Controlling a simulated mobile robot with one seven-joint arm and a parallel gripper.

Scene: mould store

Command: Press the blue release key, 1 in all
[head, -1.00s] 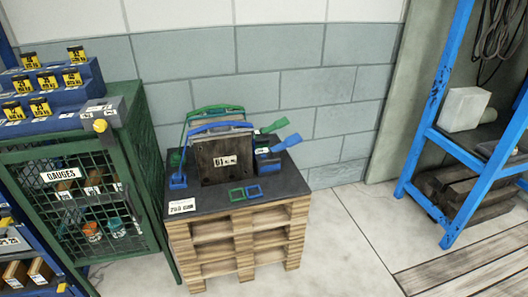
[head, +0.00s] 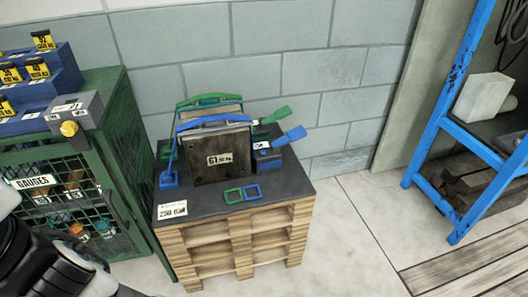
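A blue paddle-shaped key (head: 289,137) slants up to the right from a small dark blue box (head: 268,160) at the right of a dark block (head: 215,165) labelled 61. A blue strap (head: 215,121) arches over this block, down to a blue foot (head: 169,181) at its left. A green paddle (head: 274,116) and green strap (head: 208,98) belong to a second block behind, mostly hidden. My gripper's fingers are not in view; only a dark and grey part of my arm shows at the lower left, apart from the blocks.
The blocks stand on a dark board (head: 200,212) on a wooden pallet stack (head: 240,240). Green and blue square frames lie at the front. A green mesh cabinet (head: 130,130) stands close at the left, a blue rack (head: 440,130) at the right. Floor between is clear.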

